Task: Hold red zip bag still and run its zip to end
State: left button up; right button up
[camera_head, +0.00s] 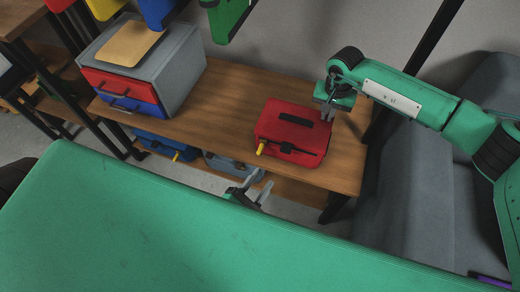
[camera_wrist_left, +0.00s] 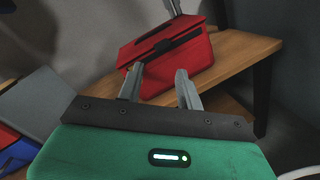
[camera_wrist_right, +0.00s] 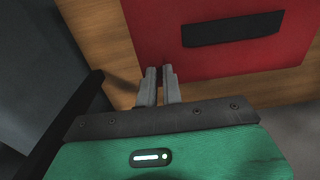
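The red zip bag (camera_head: 270,125) lies on the wooden table in the head view, with a black strip on top. Its yellow zip pull (camera_head: 261,148) is at the front left corner. My right gripper (camera_head: 327,113) is at the bag's far right edge. Its fingers are close together at that edge in the right wrist view (camera_wrist_right: 160,72) and look shut on it, though the contact is partly hidden. My left gripper (camera_head: 255,190) is in front of the bag, beyond the table's near edge. In the left wrist view (camera_wrist_left: 158,85) it is open and empty, with the bag ahead (camera_wrist_left: 190,60).
A grey box (camera_head: 180,80) with red and blue drawers stands at the table's left, a tan board (camera_head: 128,43) on top. Below are a blue case (camera_head: 165,146) and a grey-blue case (camera_head: 225,163). The wooden table (camera_head: 225,95) is bare between box and bag.

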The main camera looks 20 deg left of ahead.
aim_at(258, 155)
pick_arm(q)
jog(key=a+f+n+y, duration=0.4)
jog(key=n, duration=0.6)
jog(key=shift+t, duration=0.3)
jog(key=w, duration=1.1)
jog(key=shift+r, duration=0.3)
